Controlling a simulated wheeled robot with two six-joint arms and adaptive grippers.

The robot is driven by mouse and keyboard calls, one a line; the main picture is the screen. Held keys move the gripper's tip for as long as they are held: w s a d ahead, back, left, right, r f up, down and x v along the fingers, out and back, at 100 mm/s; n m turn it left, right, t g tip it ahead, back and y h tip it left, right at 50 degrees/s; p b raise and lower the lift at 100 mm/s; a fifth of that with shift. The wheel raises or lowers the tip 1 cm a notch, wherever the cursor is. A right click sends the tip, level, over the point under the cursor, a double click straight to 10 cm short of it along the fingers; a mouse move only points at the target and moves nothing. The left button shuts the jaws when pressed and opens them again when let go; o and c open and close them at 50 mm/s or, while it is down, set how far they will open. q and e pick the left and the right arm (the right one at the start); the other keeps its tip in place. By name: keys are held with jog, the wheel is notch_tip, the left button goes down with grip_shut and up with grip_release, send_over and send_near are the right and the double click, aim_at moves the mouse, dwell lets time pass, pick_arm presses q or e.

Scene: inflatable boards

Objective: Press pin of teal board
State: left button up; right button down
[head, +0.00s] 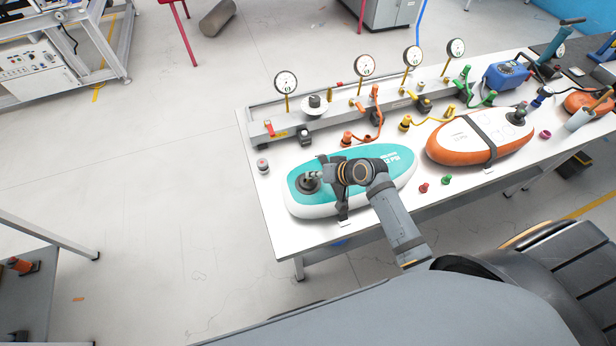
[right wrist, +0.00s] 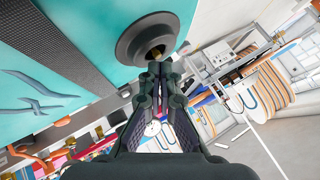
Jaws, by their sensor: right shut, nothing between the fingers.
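The teal and white board (head: 390,161) lies on the near left part of the white table, with a dark strap across it. Its round dark grey valve (head: 306,186) is at the board's left end. In the right wrist view the valve (right wrist: 133,42) has a brass-coloured pin (right wrist: 156,52) in its middle. My right gripper (head: 315,176) is shut and empty, its fingertips right at the pin. I cannot tell whether they touch it; the tips partly hide it. My left gripper is not in view.
Behind the board runs a grey rail (head: 345,121) with several gauges, hoses and fittings. An orange and white board (head: 452,151) lies to the right. A red cap (head: 423,187) and a green cap (head: 446,180) lie between the boards. A small pot (head: 262,165) stands at the left edge.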

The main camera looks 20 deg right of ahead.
jog(key=shift+r+p, duration=0.35)
jog(key=shift+r, duration=0.3)
jog(key=shift+r, duration=0.1)
notch_tip(320, 180, up, 4)
jog(key=p, duration=0.5)
jog(key=shift+r, duration=0.9)
